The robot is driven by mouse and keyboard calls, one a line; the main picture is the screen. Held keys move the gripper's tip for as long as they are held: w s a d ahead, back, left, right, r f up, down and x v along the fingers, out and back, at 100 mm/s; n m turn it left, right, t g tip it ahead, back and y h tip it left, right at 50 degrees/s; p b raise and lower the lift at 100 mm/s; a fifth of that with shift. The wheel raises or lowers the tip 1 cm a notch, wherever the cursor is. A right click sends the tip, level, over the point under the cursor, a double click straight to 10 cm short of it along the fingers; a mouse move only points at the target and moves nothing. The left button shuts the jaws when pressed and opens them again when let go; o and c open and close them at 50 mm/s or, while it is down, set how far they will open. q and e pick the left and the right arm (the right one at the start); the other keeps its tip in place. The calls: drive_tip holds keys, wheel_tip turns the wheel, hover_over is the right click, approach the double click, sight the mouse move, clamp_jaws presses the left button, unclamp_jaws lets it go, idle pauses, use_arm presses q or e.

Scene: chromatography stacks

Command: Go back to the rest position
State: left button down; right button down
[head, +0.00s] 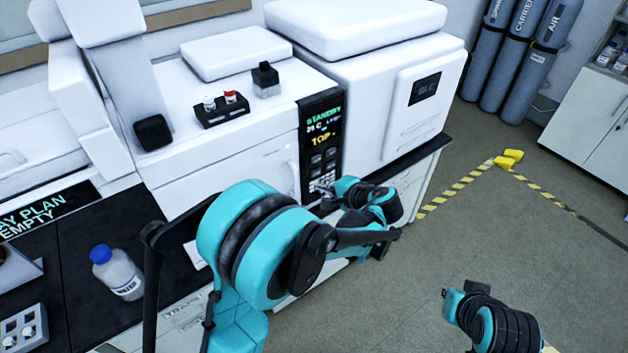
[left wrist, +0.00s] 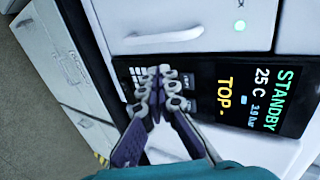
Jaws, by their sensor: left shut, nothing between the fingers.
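My left gripper (head: 324,198) is at the front of the white instrument, by the keypad below its dark display panel (head: 320,130). In the left wrist view, the two fingertips of my left gripper (left wrist: 163,80) are together with nothing between them. They overlap the keypad in that view, and I cannot tell whether they touch it. The display panel (left wrist: 245,98) there reads STANDBY, 25 C and TOP. Part of my right arm shows at the lower right of the head view, but I do not make out its gripper.
A blue-capped bottle (head: 122,278) and a white rack (head: 22,330) stand on the dark bench at left. Gas cylinders (head: 525,50) stand at back right. The floor (head: 490,225) at right is mostly clear.

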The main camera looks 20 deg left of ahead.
use_arm(q)
drive_tip(key=shift+v, duration=1.1)
drive_tip(key=shift+s, duration=0.1)
drive_tip(key=s+a+n+h+b, duration=0.1)
drive_tip(key=s+h, duration=0.4)
drive_tip(key=s, duration=0.6)
drive_tip(key=s+a+f+n+h+b, duration=0.1)
drive_tip(key=s+n+h, duration=0.3)
drive_tip(key=s, duration=0.8)
drive_tip(key=shift+a+f+n+h+b, duration=0.4)
drive_tip(key=shift+a+n+b, duration=0.2)
drive_tip(key=shift+n+b, duration=0.4)
